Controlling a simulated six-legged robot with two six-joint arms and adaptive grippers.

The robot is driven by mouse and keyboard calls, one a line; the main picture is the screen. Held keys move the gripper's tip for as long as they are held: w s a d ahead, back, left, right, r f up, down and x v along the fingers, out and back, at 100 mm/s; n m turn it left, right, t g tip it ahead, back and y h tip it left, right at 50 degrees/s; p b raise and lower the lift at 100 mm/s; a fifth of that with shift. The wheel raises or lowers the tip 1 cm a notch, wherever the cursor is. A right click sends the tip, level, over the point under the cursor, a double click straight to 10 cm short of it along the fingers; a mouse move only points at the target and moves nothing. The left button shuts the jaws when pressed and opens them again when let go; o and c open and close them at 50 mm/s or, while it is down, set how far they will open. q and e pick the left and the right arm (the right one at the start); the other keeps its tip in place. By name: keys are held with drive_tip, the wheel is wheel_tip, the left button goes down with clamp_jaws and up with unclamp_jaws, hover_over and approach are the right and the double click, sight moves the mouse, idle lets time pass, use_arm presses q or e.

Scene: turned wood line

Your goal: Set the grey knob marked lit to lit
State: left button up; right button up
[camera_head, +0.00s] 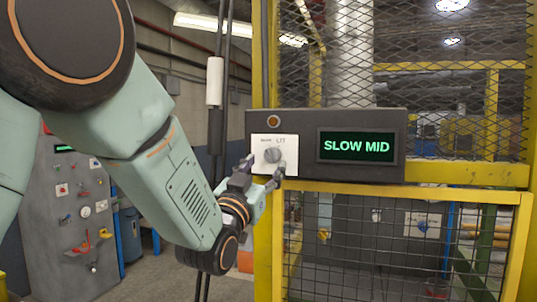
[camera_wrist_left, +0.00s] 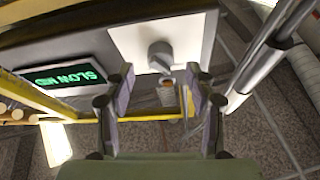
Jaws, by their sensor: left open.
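The grey knob (camera_head: 272,155) sits on a white plate (camera_head: 262,143) at the left end of a dark control box on a yellow frame. Small lettering above it includes "LIT" at the upper right; where the knob points is too small to tell. My left gripper (camera_head: 262,172) is open just below and in front of the knob in the head view. In the left wrist view the knob (camera_wrist_left: 160,54) shows beyond the open fingertips (camera_wrist_left: 161,82), apart from them. My right gripper is in neither view.
The box's display (camera_head: 356,146) reads "SLOW MID" in green. An amber round lamp (camera_head: 273,121) is above the plate. Yellow posts and wire mesh (camera_head: 440,85) surround the box. A grey panel (camera_head: 75,215) with several controls stands at the left.

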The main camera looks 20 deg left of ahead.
sight(269, 159)
use_arm(q)
drive_tip(key=shift+p+x, duration=0.3)
drive_tip(key=shift+x, duration=0.8)
drive_tip(key=shift+w+r, duration=0.2)
drive_tip(key=shift+w, duration=0.15)
drive_tip(key=shift+c, duration=0.5)
drive_tip(key=shift+w, duration=0.1)
drive_tip(key=c, duration=1.1)
